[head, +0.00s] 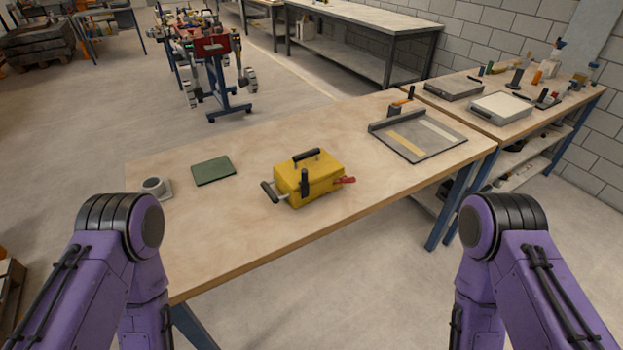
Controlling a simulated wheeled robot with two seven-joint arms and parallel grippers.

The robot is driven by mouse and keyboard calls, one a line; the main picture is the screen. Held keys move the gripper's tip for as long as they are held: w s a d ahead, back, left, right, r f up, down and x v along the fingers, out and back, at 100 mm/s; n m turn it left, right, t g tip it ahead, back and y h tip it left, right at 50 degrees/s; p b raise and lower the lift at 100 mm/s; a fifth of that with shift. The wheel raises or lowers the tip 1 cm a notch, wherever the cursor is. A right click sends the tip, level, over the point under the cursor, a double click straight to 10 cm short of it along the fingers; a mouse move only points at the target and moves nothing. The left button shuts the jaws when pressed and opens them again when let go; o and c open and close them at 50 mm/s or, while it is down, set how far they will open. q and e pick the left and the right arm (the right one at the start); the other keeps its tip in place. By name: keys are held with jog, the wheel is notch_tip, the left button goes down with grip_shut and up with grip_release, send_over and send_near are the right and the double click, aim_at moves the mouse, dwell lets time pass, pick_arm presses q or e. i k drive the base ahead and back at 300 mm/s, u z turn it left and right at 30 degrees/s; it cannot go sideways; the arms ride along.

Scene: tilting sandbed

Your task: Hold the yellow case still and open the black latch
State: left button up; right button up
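The yellow case (322,183) stands upright on the wooden table (230,230), near its middle. A black carry handle (306,154) is on its top. A black upright piece, which looks like the black latch (304,183), is on its front face. A black-gripped lever (269,191) sticks out at its left side and a red-ended lever (345,180) at its right. Both my purple arms show at the lower left and lower right, apart from the case. Neither gripper is in view, and nothing is seen touching the case.
A green mat (213,171) and a small grey round item on a plate (154,186) lie to the left. The table around the case is clear.

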aim_at(304, 183)
jog(key=z, duration=2.05)
jog(key=i, duration=1.65)
jog(key=u, duration=3.4)
